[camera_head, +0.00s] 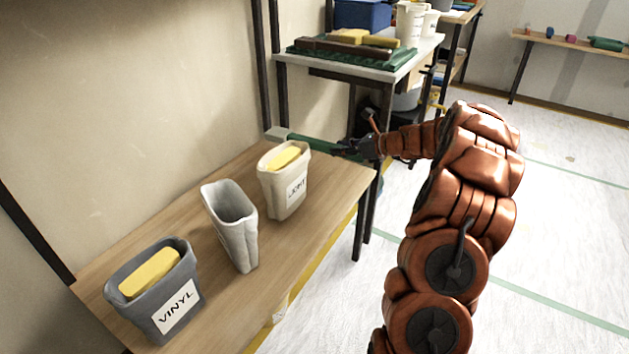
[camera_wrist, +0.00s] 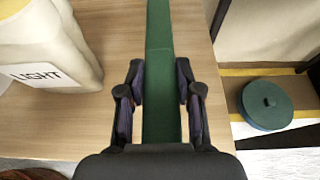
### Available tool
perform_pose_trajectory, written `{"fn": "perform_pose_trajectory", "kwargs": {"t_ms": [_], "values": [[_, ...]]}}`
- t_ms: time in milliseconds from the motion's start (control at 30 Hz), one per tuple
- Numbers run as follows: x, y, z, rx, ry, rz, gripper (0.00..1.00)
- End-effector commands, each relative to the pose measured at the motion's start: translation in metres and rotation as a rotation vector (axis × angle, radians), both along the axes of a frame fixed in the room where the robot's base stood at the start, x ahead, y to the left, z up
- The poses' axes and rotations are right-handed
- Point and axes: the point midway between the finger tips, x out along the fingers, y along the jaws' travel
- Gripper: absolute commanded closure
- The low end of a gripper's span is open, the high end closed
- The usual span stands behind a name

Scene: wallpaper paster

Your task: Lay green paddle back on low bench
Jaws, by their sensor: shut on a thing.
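The green paddle (camera_wrist: 160,55) runs lengthwise between the fingers of my gripper (camera_wrist: 160,100) in the wrist view. My gripper is shut on it. In the head view, the paddle (camera_head: 312,143) reaches left from my gripper (camera_head: 348,148) over the far end of a low wooden bench (camera_head: 262,250), behind the cream bag-like container marked LIGHT (camera_head: 296,190). The bench top (camera_wrist: 110,110) also shows beneath the paddle in the wrist view. I cannot tell whether the paddle touches the bench. Part of its length is hidden by my gripper.
A grey container marked VINYL (camera_head: 185,300) and an empty pale one (camera_head: 232,225) stand on the bench. The LIGHT container (camera_wrist: 45,50) is close left of my gripper. A higher table (camera_head: 300,62) stands behind. A round green object (camera_wrist: 268,104) lies off the bench's right edge.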

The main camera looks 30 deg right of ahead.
Motion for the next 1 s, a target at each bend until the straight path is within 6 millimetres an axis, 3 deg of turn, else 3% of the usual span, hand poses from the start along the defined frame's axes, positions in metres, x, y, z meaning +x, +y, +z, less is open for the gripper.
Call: {"fn": "perform_pose_trajectory", "kwargs": {"t_ms": [433,700,1000], "values": [[0.0,0.0,-0.007,0.0,0.0,0.0,1.0],[0.0,0.0,-0.056,0.002,0.001,-0.001,1.0],[0.0,0.0,-0.087,0.003,0.001,0.0,1.0]]}}
